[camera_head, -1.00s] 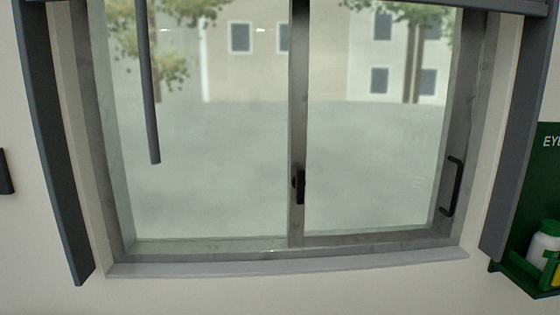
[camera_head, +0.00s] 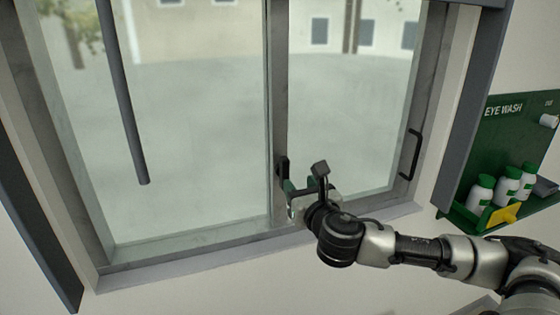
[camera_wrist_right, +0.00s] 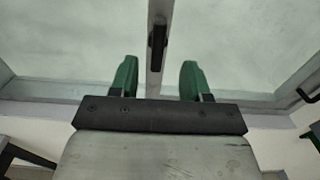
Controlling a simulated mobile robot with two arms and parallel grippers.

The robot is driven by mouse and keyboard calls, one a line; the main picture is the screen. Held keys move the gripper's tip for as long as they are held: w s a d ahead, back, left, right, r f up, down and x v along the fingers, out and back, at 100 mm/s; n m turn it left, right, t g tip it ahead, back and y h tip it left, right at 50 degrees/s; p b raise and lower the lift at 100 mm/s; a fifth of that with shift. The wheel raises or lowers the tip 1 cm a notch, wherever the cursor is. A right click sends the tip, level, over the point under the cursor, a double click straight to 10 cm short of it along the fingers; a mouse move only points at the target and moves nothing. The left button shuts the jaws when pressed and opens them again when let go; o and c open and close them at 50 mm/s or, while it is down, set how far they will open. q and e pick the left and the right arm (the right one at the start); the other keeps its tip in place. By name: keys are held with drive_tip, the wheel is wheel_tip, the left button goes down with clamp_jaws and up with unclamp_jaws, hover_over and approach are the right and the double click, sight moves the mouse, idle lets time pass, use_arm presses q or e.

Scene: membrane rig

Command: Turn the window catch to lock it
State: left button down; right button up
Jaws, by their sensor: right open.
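The window catch (camera_head: 283,168) is a small black handle on the grey middle post of the sliding window (camera_head: 275,110). In the right wrist view the catch (camera_wrist_right: 158,45) points roughly along the post, upright in the picture. My right gripper (camera_head: 300,186) is just below and to the right of the catch in the head view. In the right wrist view its green fingers (camera_wrist_right: 157,70) are open and empty, one on each side of the post, with the catch ahead between their lines. No contact with the catch shows. My left gripper is not in view.
A black pull handle (camera_head: 411,155) is on the right window frame. A grey rod (camera_head: 125,105) hangs before the left pane. A green eye wash station (camera_head: 500,130) with white bottles is on the wall at right. The sill (camera_head: 200,263) runs below.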

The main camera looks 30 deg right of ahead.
sight(286, 169)
drive_tip(key=p+x, duration=0.3)
drive_tip(key=x, duration=0.5)
drive_tip(key=shift+w+a+r, duration=0.1)
drive_tip(key=shift+w, duration=0.15)
drive_tip(key=shift+w+d, duration=0.2)
drive_tip(key=shift+w, duration=0.35)
drive_tip(key=shift+c, duration=0.2)
drive_tip(key=c, duration=0.6)
drive_tip(key=shift+c, duration=0.2)
